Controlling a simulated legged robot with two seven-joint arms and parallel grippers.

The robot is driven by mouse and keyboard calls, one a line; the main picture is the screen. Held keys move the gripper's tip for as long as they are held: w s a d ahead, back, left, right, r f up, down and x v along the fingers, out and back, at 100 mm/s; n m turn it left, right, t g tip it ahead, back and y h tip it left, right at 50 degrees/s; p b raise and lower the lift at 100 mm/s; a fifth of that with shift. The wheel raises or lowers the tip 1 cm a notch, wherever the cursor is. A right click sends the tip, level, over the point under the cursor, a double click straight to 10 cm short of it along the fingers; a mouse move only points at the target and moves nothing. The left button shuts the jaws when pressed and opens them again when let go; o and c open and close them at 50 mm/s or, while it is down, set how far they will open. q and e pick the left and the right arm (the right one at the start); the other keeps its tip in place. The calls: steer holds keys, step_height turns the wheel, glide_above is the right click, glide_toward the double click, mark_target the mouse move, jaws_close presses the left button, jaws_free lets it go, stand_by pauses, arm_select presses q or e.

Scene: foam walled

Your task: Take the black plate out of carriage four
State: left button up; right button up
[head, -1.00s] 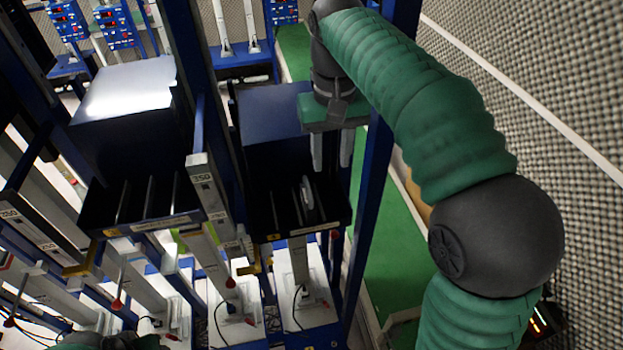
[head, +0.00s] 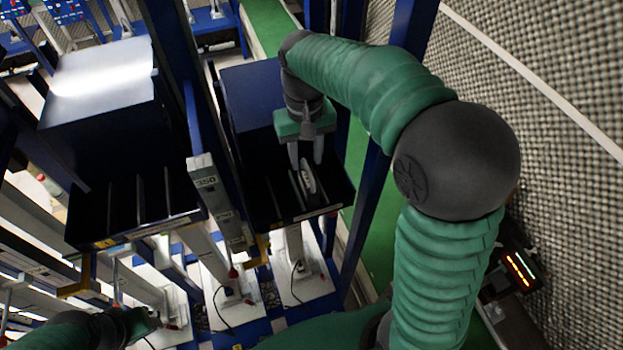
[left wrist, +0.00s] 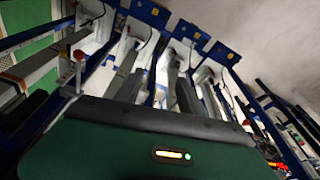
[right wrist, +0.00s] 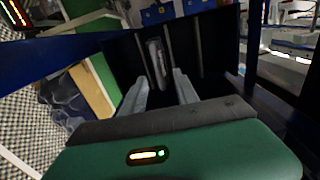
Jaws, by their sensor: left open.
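The right-hand open carriage (head: 268,222) is a dark bin with thin upright dividers. I cannot tell a carriage number. My right gripper (head: 306,156) points down just above the plate, fingers apart. In the right wrist view the plate (right wrist: 157,62) shows beyond and between the open fingers (right wrist: 160,90), with nothing gripped. My left gripper (head: 150,322) is low at the left, away from the carriage; in the left wrist view its fingers (left wrist: 157,92) are apart and empty.
A second dark carriage (head: 135,232) with dividers stands to the left. A blue-and-grey post (head: 217,200) rises between the two. Blue uprights (head: 365,215) stand close to the right of the right-hand carriage. A foam wall (head: 545,110) lies beyond my right arm.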

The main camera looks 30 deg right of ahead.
mark_target(306, 170)
steer(key=f, duration=0.1)
steer(key=a+f+p, duration=0.1)
steer(key=a+f, duration=0.1)
steer(key=shift+s+f+p, duration=0.25)
steer(key=shift+f+p, duration=0.05)
steer(key=shift+f, duration=0.05)
steer(key=shift+s+d+f, duration=0.3)
steer(key=shift+d+f, duration=0.05)
steer(key=shift+d, duration=0.5)
steer(key=shift+d+f, duration=0.1)
steer(key=shift+d, duration=0.5)
steer(key=shift+c, duration=1.4)
steer(key=shift+d, duration=0.15)
steer(key=shift+c, duration=1.1)
steer(key=shift+w, duration=0.2)
steer(key=shift+c, duration=1.3)
steer(key=shift+a, duration=0.65)
jaws_close()
steer(key=shift+a+r, duration=0.2)
steer(key=shift+a, duration=0.2)
steer(key=shift+d+f, duration=0.15)
steer(key=shift+d, duration=0.7)
arm_select(q)
steer(key=shift+a+r, duration=0.75)
steer(key=shift+r, duration=0.15)
arm_select(e)
steer(key=shift+a+r, duration=0.2)
steer(key=shift+a, duration=0.4)
